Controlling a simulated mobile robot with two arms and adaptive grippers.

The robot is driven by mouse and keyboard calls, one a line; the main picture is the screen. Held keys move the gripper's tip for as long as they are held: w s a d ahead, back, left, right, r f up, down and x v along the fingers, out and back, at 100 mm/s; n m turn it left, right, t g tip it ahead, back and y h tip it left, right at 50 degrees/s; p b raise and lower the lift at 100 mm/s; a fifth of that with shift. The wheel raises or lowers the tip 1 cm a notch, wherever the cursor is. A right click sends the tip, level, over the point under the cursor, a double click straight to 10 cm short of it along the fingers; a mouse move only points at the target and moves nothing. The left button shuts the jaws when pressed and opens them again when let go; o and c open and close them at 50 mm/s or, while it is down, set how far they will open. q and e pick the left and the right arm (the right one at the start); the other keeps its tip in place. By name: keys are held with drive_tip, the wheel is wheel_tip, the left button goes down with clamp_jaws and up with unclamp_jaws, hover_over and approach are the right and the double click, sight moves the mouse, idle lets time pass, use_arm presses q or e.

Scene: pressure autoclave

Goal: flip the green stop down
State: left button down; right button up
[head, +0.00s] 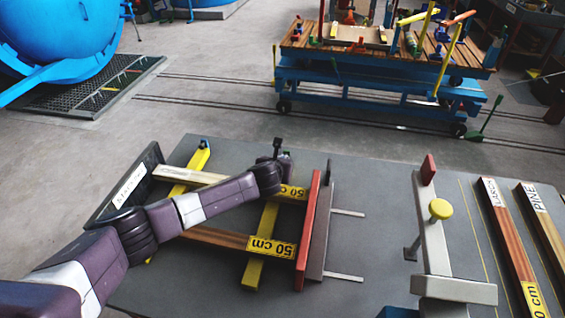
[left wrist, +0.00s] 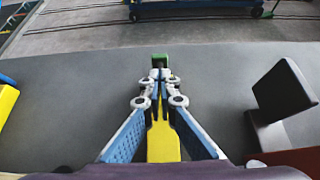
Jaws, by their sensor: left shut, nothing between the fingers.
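The green stop (left wrist: 160,59) shows in the left wrist view as a small green block at the far end of a yellow bar (left wrist: 163,143). My left gripper (left wrist: 160,75) is shut and empty above this bar. Its fingertips point at the green stop and overlap its near side in the picture; I cannot tell whether they touch. In the head view my left gripper (head: 278,150) is at the far end of the right-hand yellow bar (head: 254,273), and the green stop cannot be made out there. My right gripper is not in view.
Two wooden boards marked 50 cm (head: 220,237) lie across the yellow bars, between a dark plate (head: 125,190) and a red-faced plate (head: 308,230). A grey fixture with a yellow knob (head: 440,209) stands to the right.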

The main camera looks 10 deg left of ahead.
sight(286, 153)
use_arm(q)
drive_tip(key=shift+w+r+p, duration=0.4)
drive_tip(key=shift+r+p, duration=0.15)
drive_tip(key=shift+p, duration=0.55)
drive_tip(key=shift+w+r+p, duration=0.2)
drive_tip(key=shift+w+p, duration=0.15)
drive_tip(key=shift+p, duration=0.2)
drive_tip(key=shift+w+r+g, duration=0.15)
drive_tip(key=shift+w+g, duration=0.05)
drive_tip(key=shift+g, duration=0.1)
drive_tip(key=shift+w+g+p, duration=0.3)
drive_tip(key=shift+g+p, duration=0.15)
drive_tip(key=shift+g, duration=0.05)
drive_tip(key=shift+w, duration=0.45)
drive_tip(key=shift+w+b, duration=0.55)
drive_tip(key=shift+w, duration=0.15)
drive_tip(key=w+b, duration=0.1)
drive_tip(key=b, duration=0.1)
drive_tip(key=w+b, duration=0.1)
drive_tip(key=b, duration=0.1)
drive_tip(key=shift+w+f, duration=0.2)
drive_tip(key=shift+f, duration=0.05)
drive_tip(key=shift+w+b, duration=0.2)
drive_tip(key=shift+b, duration=0.1)
drive_tip(key=shift+w+r, duration=0.1)
drive_tip(key=shift+r, duration=0.15)
drive_tip(key=shift+r, duration=0.15)
drive_tip(key=shift+r+p, duration=0.7)
drive_tip(key=shift+p, duration=0.15)
